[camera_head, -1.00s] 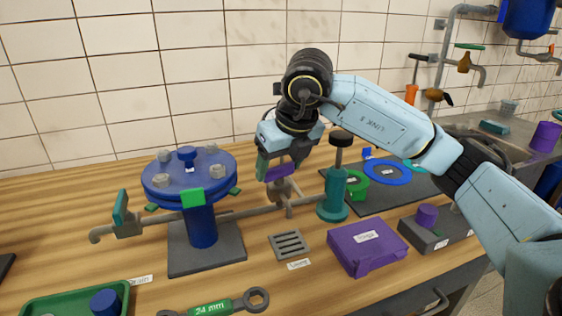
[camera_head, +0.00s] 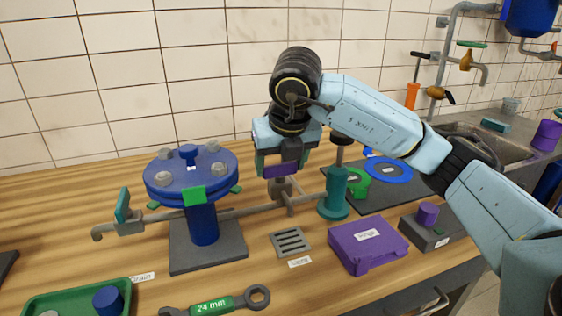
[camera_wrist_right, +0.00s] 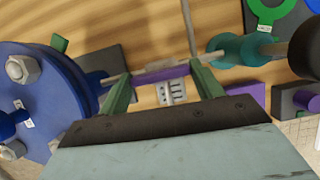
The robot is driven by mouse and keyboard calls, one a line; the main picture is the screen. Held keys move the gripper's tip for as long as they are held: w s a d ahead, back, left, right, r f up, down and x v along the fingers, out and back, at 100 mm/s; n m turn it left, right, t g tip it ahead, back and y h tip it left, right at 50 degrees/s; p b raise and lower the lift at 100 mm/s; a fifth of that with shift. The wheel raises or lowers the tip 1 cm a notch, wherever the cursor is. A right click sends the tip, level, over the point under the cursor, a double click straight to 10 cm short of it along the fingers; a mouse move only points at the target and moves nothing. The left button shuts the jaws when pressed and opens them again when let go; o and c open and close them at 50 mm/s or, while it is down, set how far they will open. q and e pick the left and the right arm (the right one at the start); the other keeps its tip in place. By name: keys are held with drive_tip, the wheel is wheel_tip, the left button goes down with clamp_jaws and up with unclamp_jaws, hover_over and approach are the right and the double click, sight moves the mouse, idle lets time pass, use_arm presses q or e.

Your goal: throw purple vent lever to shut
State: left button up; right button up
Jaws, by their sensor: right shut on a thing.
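The purple vent lever (camera_head: 284,170) sits on the grey pipe fitting behind the drain grate, at the middle of the head view. My right gripper (camera_head: 281,165) reaches down over it from above, with its green fingers on either side of the purple handle. In the right wrist view the purple lever (camera_wrist_right: 172,74) lies between the fingertips of my right gripper (camera_wrist_right: 160,79), which is shut on it. The handle lies roughly across the head view. The lever's pivot is partly hidden by the gripper. My left gripper is not in view.
A blue flanged disc (camera_head: 190,178) on a post stands left of the gripper. A teal cylinder (camera_head: 334,195) with a black-topped stem stands close on the right. A grey grate (camera_head: 290,241), purple case (camera_head: 367,246) and wrench (camera_head: 214,306) lie in front.

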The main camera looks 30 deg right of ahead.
drive_tip(key=o, duration=1)
drive_tip(key=shift+r, duration=0.3)
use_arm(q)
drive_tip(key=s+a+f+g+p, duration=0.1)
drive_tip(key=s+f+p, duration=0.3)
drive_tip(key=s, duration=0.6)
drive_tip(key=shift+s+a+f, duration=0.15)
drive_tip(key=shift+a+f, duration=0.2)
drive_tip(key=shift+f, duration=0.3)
use_arm(e)
drive_tip(key=shift+v, duration=6.35)
drive_tip(key=shift+s, duration=0.2)
